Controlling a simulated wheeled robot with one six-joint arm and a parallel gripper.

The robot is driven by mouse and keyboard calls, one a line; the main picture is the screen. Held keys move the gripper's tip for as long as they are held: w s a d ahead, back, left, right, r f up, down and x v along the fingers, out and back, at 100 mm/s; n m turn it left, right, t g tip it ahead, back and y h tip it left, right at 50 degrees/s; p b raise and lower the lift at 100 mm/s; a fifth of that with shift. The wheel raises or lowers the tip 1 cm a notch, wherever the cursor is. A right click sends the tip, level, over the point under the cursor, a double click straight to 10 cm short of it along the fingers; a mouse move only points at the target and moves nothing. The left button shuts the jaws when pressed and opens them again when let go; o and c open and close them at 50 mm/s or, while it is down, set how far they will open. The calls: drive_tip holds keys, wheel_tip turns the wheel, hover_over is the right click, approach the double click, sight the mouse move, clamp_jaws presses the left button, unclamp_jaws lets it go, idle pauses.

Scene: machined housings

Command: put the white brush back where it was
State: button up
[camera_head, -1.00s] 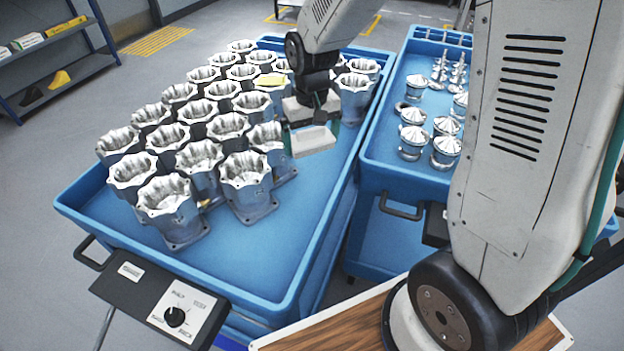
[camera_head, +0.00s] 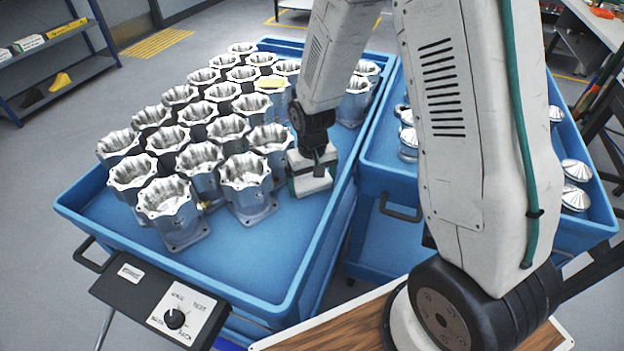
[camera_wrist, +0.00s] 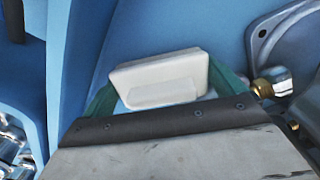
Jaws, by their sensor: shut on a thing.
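The white brush (camera_head: 314,184) is a pale block in the right part of the left blue cart, beside the near housings. My gripper (camera_head: 311,172) is above it and shut on it. In the wrist view the brush (camera_wrist: 160,80) sits between the two green fingers of my gripper (camera_wrist: 165,88), with blue cart surface behind it. It is low over the cart floor; I cannot tell whether it touches. Its underside is hidden.
Rows of machined housings (camera_head: 168,208) fill the left cart (camera_head: 255,250), close to the brush's left. The cart's right wall (camera_head: 338,205) is close by. Its near floor is clear. A second cart (camera_head: 385,172) holds metal parts.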

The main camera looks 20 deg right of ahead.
drive_tip(key=shift+f, duration=0.15)
drive_tip(key=o, duration=0.6)
wheel_tip(320, 180, up, 13)
drive_tip(key=shift+t, duration=0.6)
drive_tip(key=shift+s+d+r, duration=0.55)
drive_tip(key=shift+s+r, duration=2.3)
drive_tip(key=shift+s, duration=1.3)
drive_tip(key=shift+s+d+r, duration=0.5)
drive_tip(key=shift+s+r, duration=2.3)
drive_tip(key=shift+s, duration=1.35)
drive_tip(key=shift+s+d+r, duration=0.55)
drive_tip(key=shift+s+r, duration=2.3)
drive_tip(key=shift+s, duration=1.3)
